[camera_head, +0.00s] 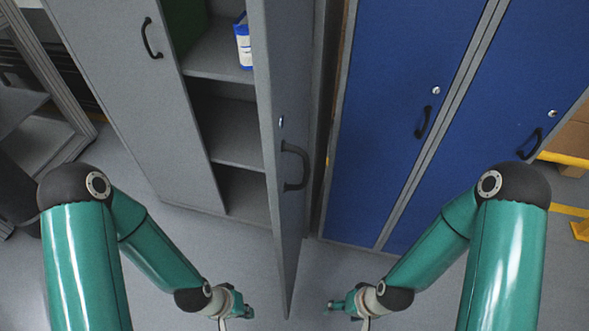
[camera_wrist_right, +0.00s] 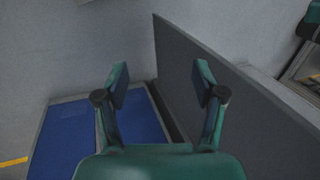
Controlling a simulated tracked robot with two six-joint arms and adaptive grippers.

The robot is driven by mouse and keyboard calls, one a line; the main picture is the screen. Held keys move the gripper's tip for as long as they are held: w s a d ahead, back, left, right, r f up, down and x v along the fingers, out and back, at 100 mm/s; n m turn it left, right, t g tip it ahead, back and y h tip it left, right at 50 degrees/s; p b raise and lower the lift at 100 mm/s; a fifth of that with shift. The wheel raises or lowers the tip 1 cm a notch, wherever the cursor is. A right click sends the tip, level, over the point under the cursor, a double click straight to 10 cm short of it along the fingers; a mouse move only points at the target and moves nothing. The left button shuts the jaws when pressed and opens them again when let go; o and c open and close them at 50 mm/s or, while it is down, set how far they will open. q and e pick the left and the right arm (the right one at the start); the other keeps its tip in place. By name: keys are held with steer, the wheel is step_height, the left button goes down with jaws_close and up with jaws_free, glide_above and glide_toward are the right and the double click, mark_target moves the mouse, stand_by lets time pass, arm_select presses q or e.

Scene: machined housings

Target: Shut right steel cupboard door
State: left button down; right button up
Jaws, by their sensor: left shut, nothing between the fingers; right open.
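The grey steel cupboard's right door (camera_head: 283,215) stands open, swung out toward me, with a black handle (camera_head: 304,165) on it. In the right wrist view the door (camera_wrist_right: 245,105) is a dark grey panel running diagonally. My right gripper (camera_head: 331,306) is open and low, to the right of the door. In the wrist view its fingers (camera_wrist_right: 161,82) have nothing visible between them, and the right finger overlaps the panel; I cannot tell if they touch. My left gripper (camera_head: 249,311) is shut and empty, low to the left of the door.
The cupboard's left door (camera_head: 130,90) is shut. Inside, shelves (camera_head: 235,130) show, with a blue and white container (camera_head: 243,42) on one. A blue-doored cupboard (camera_head: 395,110) stands close on the right, its doors shut. Grey floor (camera_head: 265,260) is clear around the open door's foot.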

steer(key=shift+w+d+f+m+g+b, duration=0.1)
steer(key=shift+d+f+m+g+b, duration=0.15)
steer(key=shift+d+m+b, duration=0.55)
steer(key=c, duration=0.5)
steer(key=m, duration=0.1)
steer(key=m+g+b, duration=0.1)
steer(key=m, duration=0.1)
steer(key=d+r+m+b, duration=0.1)
steer(key=shift+w+y, duration=0.3)
steer(key=c, duration=0.6)
steer(key=r+m+b, duration=0.1)
steer(key=w+r+m+y, duration=0.1)
steer(key=shift+a+m+g+b, duration=0.15)
steer(key=shift+m+g+b, duration=0.1)
steer(key=shift+m+b, duration=0.15)
jaws_close()
steer(key=m+t+y+b, duration=0.55)
steer(key=m+y, duration=0.35)
steer(key=y, duration=0.3)
glide_toward(284, 204)
steer(key=shift+g, duration=0.45)
steer(key=a, duration=0.2)
steer(key=w+a, duration=0.1)
steer(key=a, duration=0.1)
steer(key=w+a+b, duration=0.1)
steer(key=a, duration=0.2)
steer(key=shift+f, duration=0.15)
